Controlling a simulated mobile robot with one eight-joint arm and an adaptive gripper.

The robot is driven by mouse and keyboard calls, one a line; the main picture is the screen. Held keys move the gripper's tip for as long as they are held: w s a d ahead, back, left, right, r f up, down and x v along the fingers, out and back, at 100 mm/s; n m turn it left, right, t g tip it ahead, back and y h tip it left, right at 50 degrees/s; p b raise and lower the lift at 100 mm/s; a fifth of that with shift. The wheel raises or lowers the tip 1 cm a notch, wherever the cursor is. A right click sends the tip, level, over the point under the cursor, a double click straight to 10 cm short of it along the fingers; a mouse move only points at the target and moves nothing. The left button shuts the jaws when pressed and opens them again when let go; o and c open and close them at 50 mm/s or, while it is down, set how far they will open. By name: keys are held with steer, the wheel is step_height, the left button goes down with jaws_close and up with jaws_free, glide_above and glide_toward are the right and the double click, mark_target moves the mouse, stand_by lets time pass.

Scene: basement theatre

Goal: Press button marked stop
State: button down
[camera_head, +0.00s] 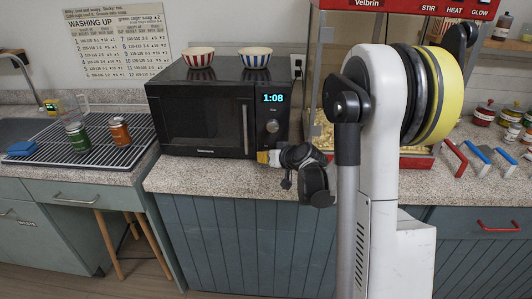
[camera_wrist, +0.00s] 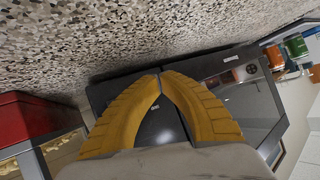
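A black microwave (camera_head: 203,118) stands on the counter, with its clock showing 1:08 and a knob (camera_head: 272,126) on the right-hand control panel. My gripper (camera_head: 263,157) is at the lower part of that panel, and its yellow fingertips hide the panel's bottom. I cannot tell whether they touch it. In the wrist view my gripper (camera_wrist: 161,75) has its two curved fingers closed tip to tip, with nothing seen between them. The dark panel (camera_wrist: 152,122) shows between the fingers, with a small pale label on it. The label is too small to read.
The speckled counter (camera_head: 215,175) lies close to my gripper. A red popcorn machine (camera_head: 415,8) stands right of the microwave. Two striped bowls (camera_head: 200,57) (camera_head: 255,57) sit on top of the microwave. A drying rack (camera_head: 95,142) with cans is at left.

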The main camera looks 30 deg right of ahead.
stand_by(0.3)
steer(key=shift+s+a, duration=0.45)
steer(key=shift+s, duration=0.15)
steer(key=shift+s+a+b, duration=0.2)
steer(key=shift+s+a, duration=0.5)
steer(key=shift+s, duration=0.35)
steer(key=shift+s+a+b, duration=0.15)
steer(key=shift+s+a, duration=0.55)
steer(key=shift+s, duration=0.35)
steer(key=shift+a, duration=0.1)
